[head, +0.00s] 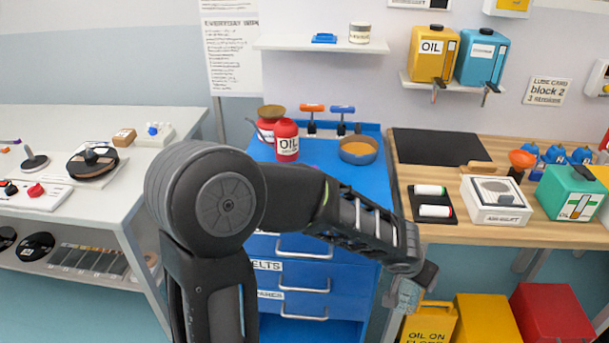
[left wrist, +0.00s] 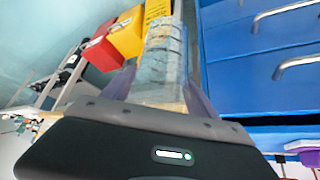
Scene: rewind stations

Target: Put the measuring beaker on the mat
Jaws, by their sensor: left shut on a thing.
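The measuring beaker (left wrist: 163,62) is a clear, marked vessel between the fingers of my left gripper (left wrist: 160,88). In the head view my left arm reaches across to the right, and the left gripper (head: 418,280) is shut on the beaker (head: 408,296), in front of the gap between the blue cabinet and the wooden bench, below bench-top height. The dark mat (head: 445,144) lies flat and bare at the back left of the wooden bench, above and beyond the gripper. My right gripper is not in view.
On the wooden bench (head: 480,245), a black tray (head: 419,217) holds two white cylinders; a white box (head: 494,201) stands beside it. A blue cabinet (head: 340,190) with a bowl (head: 358,150) stands left. Yellow and red bins (head: 552,312) stand below the bench.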

